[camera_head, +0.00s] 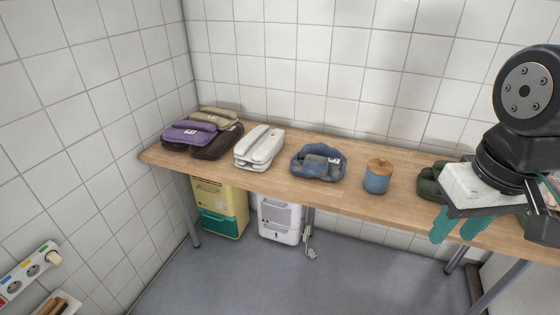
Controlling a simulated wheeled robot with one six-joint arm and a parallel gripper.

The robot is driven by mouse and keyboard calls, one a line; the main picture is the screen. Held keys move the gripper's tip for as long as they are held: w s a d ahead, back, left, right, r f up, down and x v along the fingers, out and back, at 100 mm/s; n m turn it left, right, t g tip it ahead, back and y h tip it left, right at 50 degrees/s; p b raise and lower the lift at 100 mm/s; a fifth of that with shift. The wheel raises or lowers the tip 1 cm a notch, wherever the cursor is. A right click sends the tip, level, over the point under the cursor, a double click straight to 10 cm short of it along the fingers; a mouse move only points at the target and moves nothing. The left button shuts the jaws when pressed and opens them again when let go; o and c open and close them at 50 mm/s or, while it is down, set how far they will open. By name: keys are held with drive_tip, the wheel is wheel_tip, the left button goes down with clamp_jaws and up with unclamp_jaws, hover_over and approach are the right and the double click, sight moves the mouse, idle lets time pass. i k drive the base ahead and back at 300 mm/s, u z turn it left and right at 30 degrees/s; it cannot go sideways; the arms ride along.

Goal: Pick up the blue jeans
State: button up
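The blue jeans (317,160) lie folded in a rounded bundle on the wooden table (350,196), near its middle. A small pale label shows on them. My gripper (458,226) is at the right, over the table's front edge, well to the right of the jeans and apart from them. Its two teal fingers point down with a gap between them, and nothing shows between them.
A blue jar with a wooden lid (377,177) stands just right of the jeans. A dark green item (429,183) is partly hidden behind my arm. Tiled walls stand behind and left.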

sight(320, 160)
drive_tip(key=u, duration=0.1)
drive_tip(key=i, duration=1.25)
drive_tip(key=z, duration=0.55)
